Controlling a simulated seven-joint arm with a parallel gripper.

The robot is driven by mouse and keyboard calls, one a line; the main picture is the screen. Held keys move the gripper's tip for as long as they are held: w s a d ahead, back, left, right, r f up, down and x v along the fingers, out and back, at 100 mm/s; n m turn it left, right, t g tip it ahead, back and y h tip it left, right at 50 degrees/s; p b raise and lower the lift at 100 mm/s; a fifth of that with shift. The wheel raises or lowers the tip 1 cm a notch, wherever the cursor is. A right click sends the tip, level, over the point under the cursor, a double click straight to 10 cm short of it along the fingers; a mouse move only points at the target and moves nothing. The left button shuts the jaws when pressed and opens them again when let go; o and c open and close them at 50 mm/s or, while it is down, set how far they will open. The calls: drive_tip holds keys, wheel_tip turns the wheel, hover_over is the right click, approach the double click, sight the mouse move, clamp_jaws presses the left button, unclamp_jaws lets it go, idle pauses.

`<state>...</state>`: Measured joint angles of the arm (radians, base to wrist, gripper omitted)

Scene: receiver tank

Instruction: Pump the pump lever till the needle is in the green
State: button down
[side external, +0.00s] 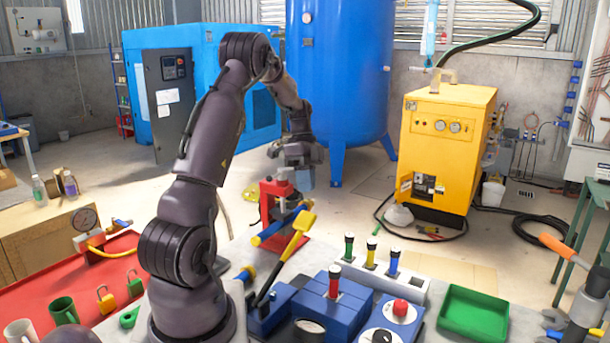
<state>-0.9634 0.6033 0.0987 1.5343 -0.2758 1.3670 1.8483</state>
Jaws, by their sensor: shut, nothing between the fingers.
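A lever with a yellow grip (299,235) and a dark shaft leans up and to the right from the blue blocks at the front of the bench; it looks like the pump lever. My gripper (303,170) hangs above and behind the grip, apart from it. It is shut and empty, its fingertips small and hard to make out.
A red stand (286,228) and a blue bar (274,234) are close behind the lever. Coloured-handled levers (371,253), a red knob (400,307) and a green tray (474,314) lie to the right. An orange-handled lever (556,246) stands at far right. Mugs and padlocks occupy the red mat (60,287).

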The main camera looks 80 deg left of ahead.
drive_tip(key=shift+v, duration=1)
idle(0.8)
drive_tip(key=s+d+r+n+t+y, duration=0.1)
drive_tip(key=d+r+n, duration=0.1)
drive_tip(key=d, duration=0.9)
drive_tip(key=s+d+r+n+t+y, duration=0.1)
drive_tip(key=d+r, duration=0.4)
drive_tip(key=d, duration=0.6)
drive_tip(key=s+d+r+n+t+y, duration=0.2)
drive_tip(key=d+r+n+t, duration=0.1)
drive_tip(key=d, duration=0.8)
drive_tip(key=shift+d+r+n+y, duration=0.3)
drive_tip(key=shift+n, duration=0.6)
